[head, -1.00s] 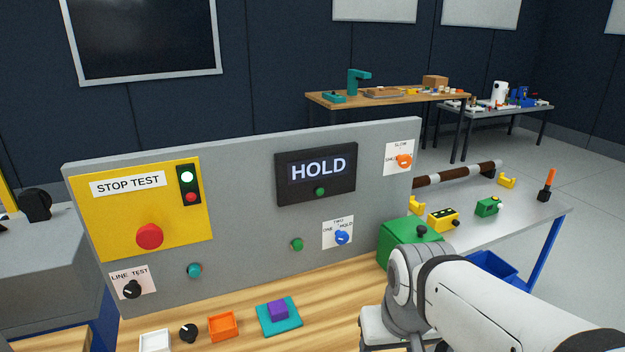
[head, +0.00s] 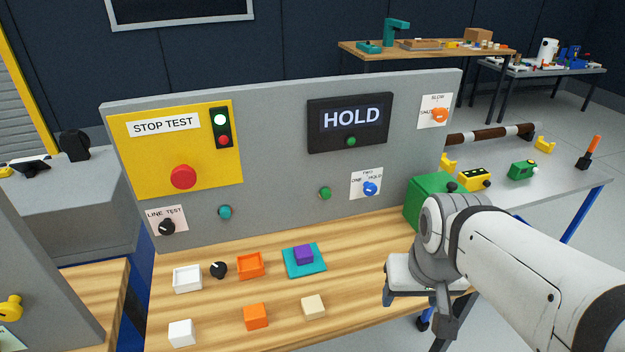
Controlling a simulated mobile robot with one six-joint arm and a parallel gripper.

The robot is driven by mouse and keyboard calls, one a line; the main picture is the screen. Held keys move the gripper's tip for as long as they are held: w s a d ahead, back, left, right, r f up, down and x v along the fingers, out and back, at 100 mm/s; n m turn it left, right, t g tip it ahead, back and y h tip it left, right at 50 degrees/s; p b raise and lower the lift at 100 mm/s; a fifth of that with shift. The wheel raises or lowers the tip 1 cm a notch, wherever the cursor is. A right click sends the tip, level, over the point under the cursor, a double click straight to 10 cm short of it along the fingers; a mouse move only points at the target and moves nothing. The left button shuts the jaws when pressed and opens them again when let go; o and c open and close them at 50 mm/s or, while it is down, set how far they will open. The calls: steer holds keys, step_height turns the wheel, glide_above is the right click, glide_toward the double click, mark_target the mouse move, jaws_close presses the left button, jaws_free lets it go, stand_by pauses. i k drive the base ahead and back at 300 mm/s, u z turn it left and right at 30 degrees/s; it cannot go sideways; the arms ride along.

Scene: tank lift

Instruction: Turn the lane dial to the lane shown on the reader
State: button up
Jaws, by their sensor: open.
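The reader (head: 349,122) is a dark box on the grey upright panel and shows HOLD in white letters, with a green button below the word. The lane dial (head: 370,188) is a small blue knob on a white plate below it, marked ONE, TWO and HOLD. Its pointer is too small to read surely. My gripper (head: 416,308) is open and empty at the lower right, over the bench's front right part. It is below and to the right of the dial, apart from it. My arm hides part of the bench there.
A green box (head: 427,204) stands at the panel's right end, close behind my arm. An orange knob (head: 439,115) sits at upper right.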

mark_target(370, 189)
steer(key=u, duration=1.3)
steer(key=k, duration=1.5)
steer(key=z, duration=1.1)
steer(key=i, duration=1.05)
steer(key=z, duration=0.1)
